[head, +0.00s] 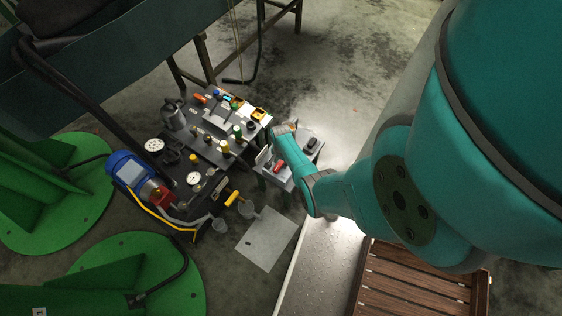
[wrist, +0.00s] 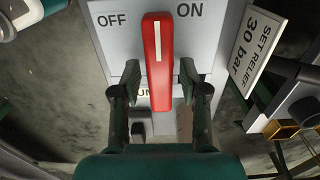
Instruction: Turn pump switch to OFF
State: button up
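The pump switch is a red lever (wrist: 158,62) with a white stripe, on a light grey panel (wrist: 118,45) in the wrist view. It points up the picture, between the OFF label (wrist: 112,20) at left and the ON label (wrist: 189,10) at right. My gripper (wrist: 160,82) has one finger on each side of the lever. The fingers are apart, with a visible gap at the right; I cannot tell whether the left finger touches it. A label below is partly hidden by the lever and fingers. In the head view, my arm hides most of the gripper near the small panel.
A sign reading SET RELIEF 30 bar (wrist: 254,42) stands right of the panel, with a brass-coloured part (wrist: 280,130) below it. In the head view, a crowded bench (head: 178,150) with gauges and a blue motor (head: 130,172) lies left. A wooden slatted crate (head: 415,285) is at lower right.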

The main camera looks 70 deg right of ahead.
grip_shut()
jog(key=shift+n, duration=0.3)
jog(key=n, duration=1.7)
dwell(0.6)
